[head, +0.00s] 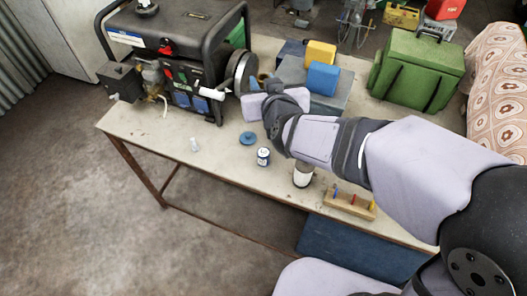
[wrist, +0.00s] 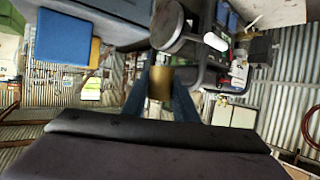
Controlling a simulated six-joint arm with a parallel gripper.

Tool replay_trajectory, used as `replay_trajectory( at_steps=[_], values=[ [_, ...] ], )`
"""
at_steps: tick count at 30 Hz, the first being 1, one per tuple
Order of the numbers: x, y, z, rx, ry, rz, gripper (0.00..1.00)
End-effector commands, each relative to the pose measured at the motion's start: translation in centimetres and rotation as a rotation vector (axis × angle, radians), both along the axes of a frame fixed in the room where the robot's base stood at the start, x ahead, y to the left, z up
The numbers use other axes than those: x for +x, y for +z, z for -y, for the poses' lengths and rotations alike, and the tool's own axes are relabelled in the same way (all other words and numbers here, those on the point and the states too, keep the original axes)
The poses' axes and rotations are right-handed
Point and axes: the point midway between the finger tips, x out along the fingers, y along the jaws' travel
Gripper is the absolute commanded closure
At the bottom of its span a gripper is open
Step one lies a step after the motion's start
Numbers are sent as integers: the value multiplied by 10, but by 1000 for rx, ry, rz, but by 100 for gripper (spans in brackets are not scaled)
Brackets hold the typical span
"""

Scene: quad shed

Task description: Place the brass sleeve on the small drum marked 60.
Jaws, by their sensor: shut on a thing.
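The brass sleeve (wrist: 160,83) is held between the two blue-grey fingers of my gripper (wrist: 160,92) in the wrist view. In the head view my gripper (head: 263,82) is over the far part of the table, just right of a round grey disc, and a bit of the brass sleeve (head: 253,85) shows at its tip. No number 60 is legible in either view, so I cannot tell which thing is the small drum. A small dark blue and white can (head: 264,156) stands nearer the front edge.
A generator (head: 175,60) fills the table's left end, with the grey disc (head: 242,70) beside it. A green case (head: 418,68) stands back right.

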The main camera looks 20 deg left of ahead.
Motion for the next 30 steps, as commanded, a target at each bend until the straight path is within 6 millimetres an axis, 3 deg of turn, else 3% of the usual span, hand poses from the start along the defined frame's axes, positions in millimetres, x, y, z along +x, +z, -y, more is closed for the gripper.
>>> replay_trajectory(
  at_steps=[12,18,24,30],
  values=[
    [0,-96,0,-6,2,-5,99],
    [0,-135,0,0,1,-3,99],
    [0,-153,0,2,1,0,99],
    [1,-157,0,4,1,1,99]
  ],
)
